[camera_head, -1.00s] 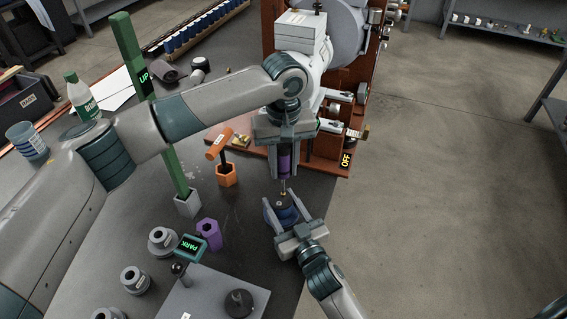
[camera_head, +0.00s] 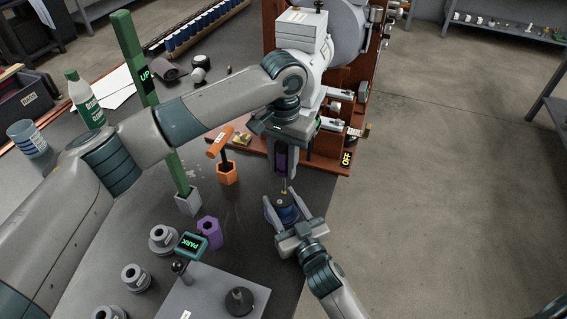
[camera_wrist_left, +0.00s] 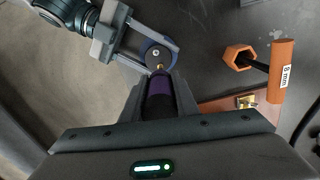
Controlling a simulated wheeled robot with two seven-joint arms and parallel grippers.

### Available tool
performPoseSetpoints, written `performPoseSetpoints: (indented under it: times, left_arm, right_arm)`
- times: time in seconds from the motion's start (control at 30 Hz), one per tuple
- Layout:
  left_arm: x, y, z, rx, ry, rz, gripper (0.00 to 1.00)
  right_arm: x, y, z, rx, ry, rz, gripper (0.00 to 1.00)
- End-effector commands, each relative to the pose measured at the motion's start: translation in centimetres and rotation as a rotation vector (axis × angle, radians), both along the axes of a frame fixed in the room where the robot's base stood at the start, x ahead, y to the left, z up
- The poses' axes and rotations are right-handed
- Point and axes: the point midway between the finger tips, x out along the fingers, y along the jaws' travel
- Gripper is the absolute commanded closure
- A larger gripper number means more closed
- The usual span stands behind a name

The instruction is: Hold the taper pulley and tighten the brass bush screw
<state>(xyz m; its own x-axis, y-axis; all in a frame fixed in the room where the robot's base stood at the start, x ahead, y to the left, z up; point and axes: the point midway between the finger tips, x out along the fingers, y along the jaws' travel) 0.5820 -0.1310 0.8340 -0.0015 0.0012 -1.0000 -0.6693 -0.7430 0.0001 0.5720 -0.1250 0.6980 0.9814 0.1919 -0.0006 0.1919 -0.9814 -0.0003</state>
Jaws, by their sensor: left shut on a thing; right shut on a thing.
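My left gripper (camera_head: 281,172) is shut on a purple-handled screwdriver (camera_head: 280,158) and holds it pointing down over the pulley. The dark, blue-sided taper pulley (camera_head: 285,213) is between the fingers of my right gripper (camera_head: 282,212), which is shut on it near the bench's right edge. In the left wrist view the purple handle (camera_wrist_left: 159,87) points at the pulley's grey face (camera_wrist_left: 152,48). A small brass spot, the bush screw (camera_wrist_left: 160,67), shows at the tool's tip. I cannot tell whether the tip is seated in the screw.
An orange 8 mm T-handle tool (camera_head: 220,143) stands in an orange hex holder (camera_head: 227,174). A purple hex holder (camera_head: 209,231), a PARK sign (camera_head: 191,246) and several grey pulleys (camera_head: 135,279) stand at front left. A green UP post (camera_head: 165,130) rises beside my left arm. The roaster is behind.

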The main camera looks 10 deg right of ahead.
Motion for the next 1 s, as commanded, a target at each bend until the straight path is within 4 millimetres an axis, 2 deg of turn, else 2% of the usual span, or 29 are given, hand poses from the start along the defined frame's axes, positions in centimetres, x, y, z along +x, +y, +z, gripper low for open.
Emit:
performPoseSetpoints:
  times: [1.0]
  left_arm:
    - [0.34,0.12,0.03,-0.001,0.000,-0.907,1.00]
  right_arm:
    - [0.01,-0.02,0.03,0.000,0.000,0.000,0.82]
